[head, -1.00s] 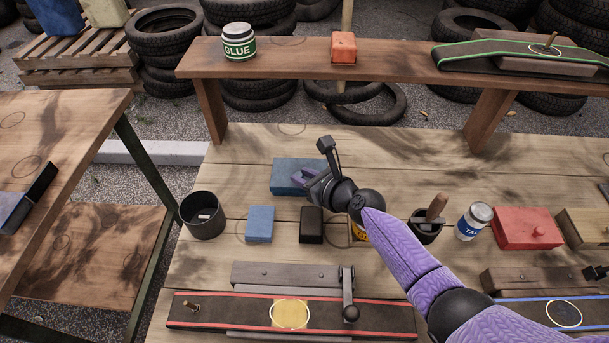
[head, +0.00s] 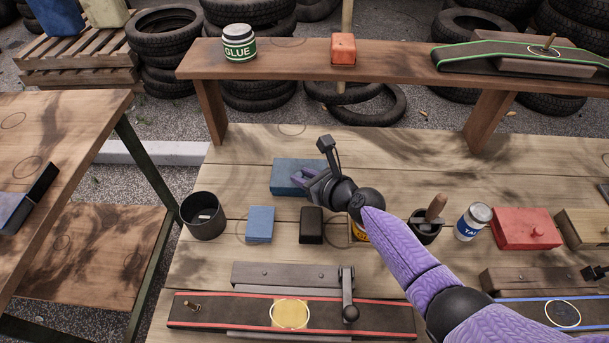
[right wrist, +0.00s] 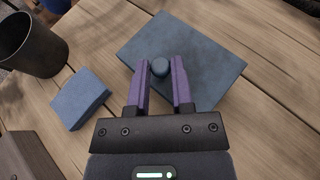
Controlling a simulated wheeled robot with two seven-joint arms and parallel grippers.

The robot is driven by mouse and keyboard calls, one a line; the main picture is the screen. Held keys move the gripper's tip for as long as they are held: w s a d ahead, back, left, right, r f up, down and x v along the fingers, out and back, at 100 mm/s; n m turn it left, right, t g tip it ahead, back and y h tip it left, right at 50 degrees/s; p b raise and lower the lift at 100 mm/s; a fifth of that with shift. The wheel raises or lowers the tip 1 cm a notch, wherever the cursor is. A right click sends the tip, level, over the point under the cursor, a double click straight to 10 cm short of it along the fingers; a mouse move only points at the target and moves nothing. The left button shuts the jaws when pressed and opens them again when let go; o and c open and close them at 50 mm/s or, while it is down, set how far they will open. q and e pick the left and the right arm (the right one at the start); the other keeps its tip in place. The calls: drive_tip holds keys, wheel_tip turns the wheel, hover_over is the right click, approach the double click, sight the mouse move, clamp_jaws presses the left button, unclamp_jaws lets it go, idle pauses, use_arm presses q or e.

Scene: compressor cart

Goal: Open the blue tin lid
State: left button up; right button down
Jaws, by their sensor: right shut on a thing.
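The blue tin (head: 287,177) is a flat dark blue box lying on the wooden workbench, left of the bench's middle. It also shows in the right wrist view (right wrist: 205,58), with a small round blue knob (right wrist: 160,68) on its lid. My right gripper (head: 297,173) is over the tin. In the right wrist view its two purple fingers (right wrist: 161,73) are shut on the knob, one on each side. The lid looks flat on the tin, and no gap shows. In the head view the gripper hides part of the tin. My left gripper is not in view.
A black cup (head: 203,216), a small blue block (head: 260,224) and a black block (head: 311,226) stand in front of the tin. A red tin (head: 526,230) is at the right. A raised shelf (head: 290,69) with a glue jar (head: 239,43) runs behind.

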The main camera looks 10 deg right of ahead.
sight(304, 161)
drive_tip(key=shift+w+d+r+m+g+p, duration=0.1)
drive_tip(key=shift+w+r+m+g+p, duration=0.2)
drive_tip(key=shift+r+g+p, duration=0.45)
drive_tip(key=shift+w+r+m+g+p, duration=0.2)
drive_tip(key=shift+w+r+g+p, duration=0.1)
drive_tip(key=shift+p, duration=0.8)
drive_tip(key=shift+w+r+m+g+p, duration=0.3)
drive_tip(key=shift+w+g+p, duration=0.1)
drive_tip(key=shift+w+g, duration=0.1)
drive_tip(key=shift+w+d, duration=0.1)
drive_tip(key=shift+w, duration=0.1)
drive_tip(key=shift+w+d+r+b, duration=0.2)
drive_tip(key=shift+w+r+b, duration=0.15)
drive_tip(key=shift+w+r, duration=0.4)
drive_tip(key=shift+w+f, duration=0.1)
drive_tip(key=shift+f, duration=0.05)
drive_tip(key=c, duration=0.5)
unclamp_jaws()
drive_tip(key=shift+w+d+f, duration=0.1)
